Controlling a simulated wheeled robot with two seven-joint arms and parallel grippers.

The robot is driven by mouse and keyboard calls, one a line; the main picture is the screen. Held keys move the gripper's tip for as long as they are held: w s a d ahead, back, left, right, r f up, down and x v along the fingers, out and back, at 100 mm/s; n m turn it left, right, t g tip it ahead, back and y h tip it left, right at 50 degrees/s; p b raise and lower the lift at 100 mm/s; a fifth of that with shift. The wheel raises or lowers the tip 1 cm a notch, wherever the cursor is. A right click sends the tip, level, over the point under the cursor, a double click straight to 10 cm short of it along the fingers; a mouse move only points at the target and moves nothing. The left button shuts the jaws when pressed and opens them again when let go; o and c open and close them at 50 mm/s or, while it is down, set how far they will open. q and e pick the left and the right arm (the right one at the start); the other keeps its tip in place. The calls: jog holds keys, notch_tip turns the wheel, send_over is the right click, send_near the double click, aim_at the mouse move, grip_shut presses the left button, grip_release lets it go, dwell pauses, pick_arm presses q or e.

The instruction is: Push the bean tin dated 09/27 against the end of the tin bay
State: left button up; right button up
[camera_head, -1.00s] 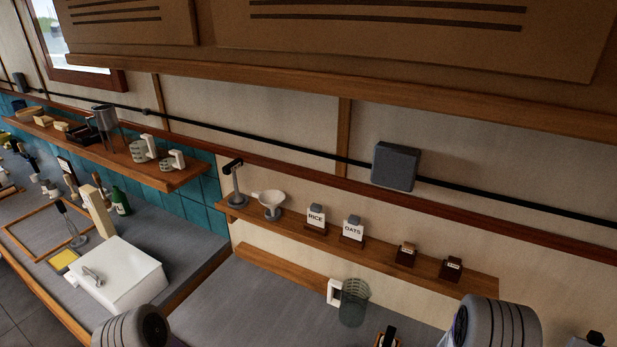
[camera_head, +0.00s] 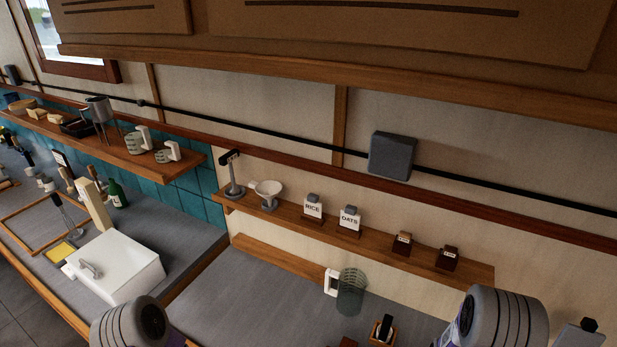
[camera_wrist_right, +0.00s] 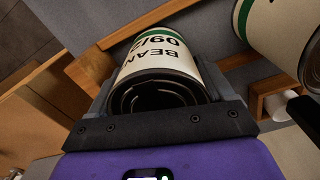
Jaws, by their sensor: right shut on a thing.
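A bean tin (camera_wrist_right: 158,62) with a cream label and green band is in the right wrist view. Its label reads "BEAN" and a date starting "09/2", with the last digit hidden. My right gripper (camera_wrist_right: 160,92) is shut on this tin, a dark finger on each side. A second tin (camera_wrist_right: 262,28) with a cream and green label is at the upper right of that view, apart from the held one. A wooden strip (camera_wrist_right: 150,22) runs behind the held tin. In the head view only arm links show; both grippers and the tins are out of sight there.
A wall shelf (camera_head: 375,245) holds a RICE jar (camera_head: 313,208), an OATS jar (camera_head: 349,219) and two dark jars. A glass mug (camera_head: 350,293) stands on the grey counter (camera_head: 240,300). A white box (camera_head: 115,265) is at the left. A roll (camera_wrist_right: 283,107) shows in the right wrist view.

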dwell(0.3)
jog(key=o, duration=0.9)
jog(key=shift+o, duration=0.8)
notch_tip(320, 180, up, 8)
jog(key=shift+w+a+f+p, duration=0.1)
jog(key=shift+f+p, duration=0.1)
jog(key=shift+p, duration=0.35)
